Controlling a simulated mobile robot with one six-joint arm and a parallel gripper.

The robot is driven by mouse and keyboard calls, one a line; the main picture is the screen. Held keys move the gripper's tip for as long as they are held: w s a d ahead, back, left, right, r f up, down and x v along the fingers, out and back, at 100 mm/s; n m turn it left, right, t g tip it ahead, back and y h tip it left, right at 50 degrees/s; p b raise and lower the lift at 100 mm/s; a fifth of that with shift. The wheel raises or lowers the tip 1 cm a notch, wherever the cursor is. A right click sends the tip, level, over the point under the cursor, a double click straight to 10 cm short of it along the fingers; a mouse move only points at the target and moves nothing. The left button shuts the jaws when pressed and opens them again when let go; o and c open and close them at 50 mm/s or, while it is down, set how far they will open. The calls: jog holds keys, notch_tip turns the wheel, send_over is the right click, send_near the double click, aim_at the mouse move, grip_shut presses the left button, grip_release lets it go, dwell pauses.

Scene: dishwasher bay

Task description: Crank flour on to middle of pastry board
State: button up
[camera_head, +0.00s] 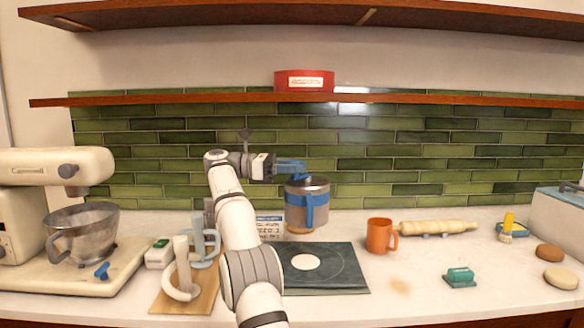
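The pastry board (345,278) is a dark green slab on the counter, partly hidden by my arm. A pale round patch (305,262) lies near its middle; I cannot tell whether it is flour or a marking. A metal canister with a blue band and blue handle (294,215), apparently the flour sifter, is upright just behind the board. No crank is clearly visible on it. My gripper (300,167), with blue fingers, is at the canister's upper rim. I cannot tell whether it touches the canister or whether its fingers are open or shut.
An orange mug (379,236) and a rolling pin (430,228) are right of the board. A wooden board (196,299) and stand mixer (40,165) are left.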

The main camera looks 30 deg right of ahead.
jog(key=shift+o, duration=1.2)
jog(key=shift+r, duration=0.15)
notch_tip(320, 180, up, 10)
jog(key=p, duration=0.8)
jog(key=shift+p, duration=0.3)
